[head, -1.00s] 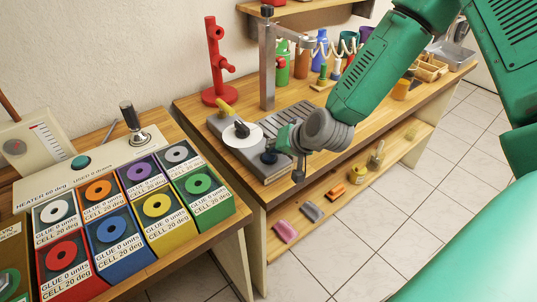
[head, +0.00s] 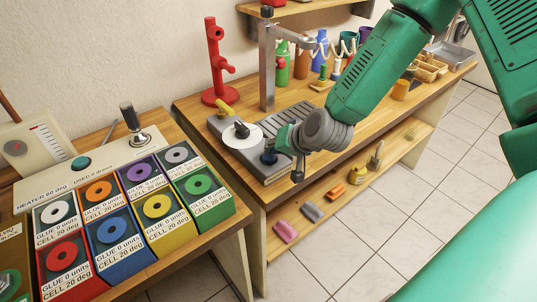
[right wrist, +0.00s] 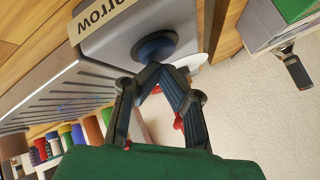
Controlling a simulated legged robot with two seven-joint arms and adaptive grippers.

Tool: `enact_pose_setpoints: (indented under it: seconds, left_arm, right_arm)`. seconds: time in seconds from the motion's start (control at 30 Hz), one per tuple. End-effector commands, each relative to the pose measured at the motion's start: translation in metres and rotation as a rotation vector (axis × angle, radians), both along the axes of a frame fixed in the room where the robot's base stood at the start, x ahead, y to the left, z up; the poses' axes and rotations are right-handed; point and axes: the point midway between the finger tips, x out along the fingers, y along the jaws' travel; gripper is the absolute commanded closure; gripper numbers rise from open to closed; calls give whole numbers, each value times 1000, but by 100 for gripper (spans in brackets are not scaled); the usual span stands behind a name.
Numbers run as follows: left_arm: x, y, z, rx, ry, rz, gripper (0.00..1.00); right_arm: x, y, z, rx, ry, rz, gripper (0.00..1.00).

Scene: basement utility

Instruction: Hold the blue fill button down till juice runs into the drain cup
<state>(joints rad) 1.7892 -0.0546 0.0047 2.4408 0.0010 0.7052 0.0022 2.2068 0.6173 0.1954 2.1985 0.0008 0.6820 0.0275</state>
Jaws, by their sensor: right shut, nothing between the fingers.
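The blue fill button (head: 269,157) is a dark blue round knob at the near corner of a grey dispenser base (head: 279,172). It shows large in the right wrist view (right wrist: 155,46). My right gripper (head: 284,141) is shut and empty, close beside the button. In the right wrist view its fingertips (right wrist: 164,70) meet right at the button's edge; I cannot tell whether they touch it. No juice stream shows. I cannot make out a drain cup. My left gripper is not in view.
A white disc with a black knob (head: 242,134) and a slotted grille (head: 292,117) are on the base. A metal post (head: 267,65) rises behind. A red stand (head: 217,60) and several bottles are farther back. Glue cells (head: 157,207) fill the left bench.

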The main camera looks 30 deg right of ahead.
Motion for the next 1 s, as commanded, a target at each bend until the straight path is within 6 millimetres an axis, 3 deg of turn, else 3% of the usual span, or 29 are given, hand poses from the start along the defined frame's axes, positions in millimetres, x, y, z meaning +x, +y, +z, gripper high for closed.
enact_pose_setpoints:
  seconds: [0.23, 0.67, 1.0]
  left_arm:
    - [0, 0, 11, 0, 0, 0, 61]
    - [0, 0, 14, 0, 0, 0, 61]
    - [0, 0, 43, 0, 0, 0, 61]
  right_arm:
    - [0, 7, 14, 0, 0, 0, 100]
    - [0, 8, 17, 1, -1, 1, 100]
    - [0, 8, 50, 0, -1, 1, 100]
